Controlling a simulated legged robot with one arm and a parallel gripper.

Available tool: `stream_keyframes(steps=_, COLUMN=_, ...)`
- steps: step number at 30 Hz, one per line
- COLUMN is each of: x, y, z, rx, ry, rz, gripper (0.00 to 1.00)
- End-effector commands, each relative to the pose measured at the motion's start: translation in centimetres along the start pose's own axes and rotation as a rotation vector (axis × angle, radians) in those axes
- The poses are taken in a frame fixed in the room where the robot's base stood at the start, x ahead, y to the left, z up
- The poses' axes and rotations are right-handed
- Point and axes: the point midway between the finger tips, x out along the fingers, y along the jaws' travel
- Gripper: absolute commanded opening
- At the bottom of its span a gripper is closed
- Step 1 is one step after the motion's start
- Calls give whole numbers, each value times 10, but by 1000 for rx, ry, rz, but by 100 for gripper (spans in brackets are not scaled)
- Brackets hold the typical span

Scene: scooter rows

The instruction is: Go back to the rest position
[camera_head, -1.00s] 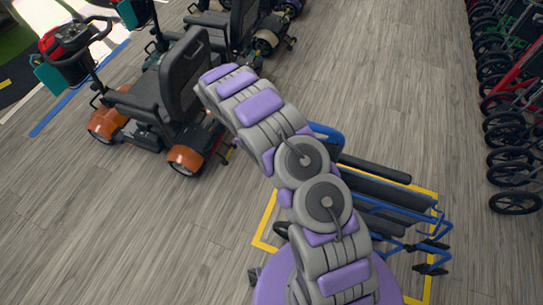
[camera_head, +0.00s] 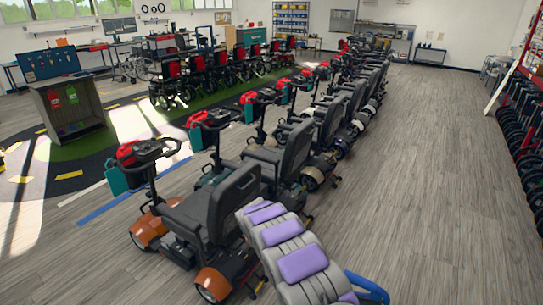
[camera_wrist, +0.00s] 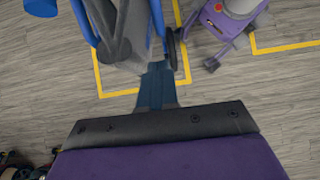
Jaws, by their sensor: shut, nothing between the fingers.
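My gripper (camera_wrist: 157,74) shows in the wrist view as narrow dark blue fingers, shut and empty, ahead of its purple body with a black plate. In the head view only my grey and purple arm shows, at the bottom; the gripper is out of that picture. A blue-framed wheelchair (camera_wrist: 86,20) stands close ahead of the fingers in the wrist view, at the top left. I cannot tell whether the fingers touch it. Part of its blue frame (camera_head: 368,287) shows beside my arm in the head view.
A scooter with orange wheel covers (camera_head: 212,218) stands just left of my arm, first in a long row. Folded wheelchairs (camera_head: 528,130) line the right edge. The wooden floor (camera_head: 430,170) between is clear. Yellow floor tape (camera_wrist: 290,46) marks areas below.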

Motion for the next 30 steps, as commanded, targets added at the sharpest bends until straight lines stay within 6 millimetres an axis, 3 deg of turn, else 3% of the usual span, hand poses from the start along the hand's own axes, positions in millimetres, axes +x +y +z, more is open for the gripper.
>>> stream_keyframes(steps=5, x=-16, y=3, z=28, rx=59, ry=15, rz=-4, gripper=0)
stream_keyframes(steps=14, x=-55, y=-7, z=115, rx=244, ry=73, rz=-35, gripper=0)
stream_keyframes(steps=20, x=-73, y=-26, z=170, rx=362, ry=121, rz=-68, gripper=0)
stream_keyframes(steps=30, x=-86, y=-80, z=252, rx=539, ry=211, rz=-140, gripper=0)
